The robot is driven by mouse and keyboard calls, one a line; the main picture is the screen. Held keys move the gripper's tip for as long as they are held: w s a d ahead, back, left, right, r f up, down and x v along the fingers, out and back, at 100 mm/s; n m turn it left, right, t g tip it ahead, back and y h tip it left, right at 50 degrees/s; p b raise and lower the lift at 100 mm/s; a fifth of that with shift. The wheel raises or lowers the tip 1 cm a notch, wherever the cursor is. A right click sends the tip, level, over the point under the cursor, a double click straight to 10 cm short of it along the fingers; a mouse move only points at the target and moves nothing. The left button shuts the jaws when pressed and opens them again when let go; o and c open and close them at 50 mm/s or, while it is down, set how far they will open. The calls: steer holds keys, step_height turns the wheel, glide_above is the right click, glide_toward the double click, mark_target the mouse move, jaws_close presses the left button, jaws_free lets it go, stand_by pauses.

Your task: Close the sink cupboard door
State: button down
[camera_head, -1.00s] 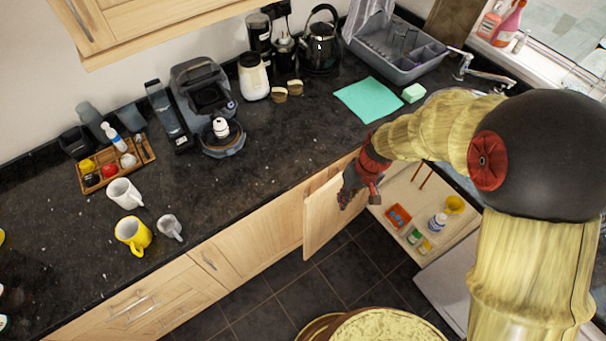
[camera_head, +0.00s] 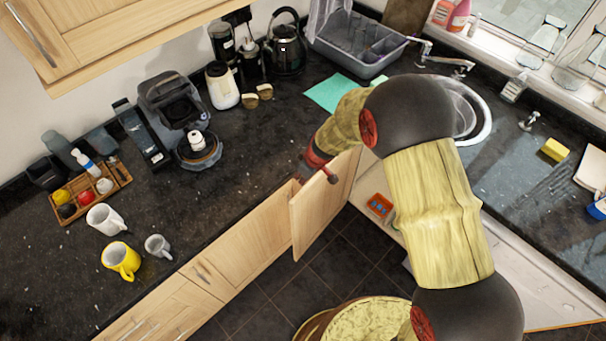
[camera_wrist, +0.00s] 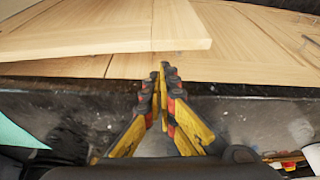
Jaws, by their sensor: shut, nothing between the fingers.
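The sink cupboard door (camera_head: 322,210) is pale wood and stands open, sticking out from the counter front. In the wrist view the door (camera_wrist: 110,32) fills the upper left, with its edge crossing the picture. The cupboard interior shows only partly beside my arm, with an orange item (camera_head: 380,206) inside.
The dark counter (camera_head: 220,210) holds mugs (camera_head: 121,259), a coffee maker (camera_head: 180,120), a kettle (camera_head: 287,50) and a teal cloth (camera_head: 328,92). A round stool-like top (camera_head: 365,322) stands on the dark tiled floor. Closed fronts (camera_head: 240,255) lie left of the door.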

steer(key=x, duration=0.4)
steer(key=shift+w+a+f, duration=0.1)
steer(key=shift+f, duration=0.2)
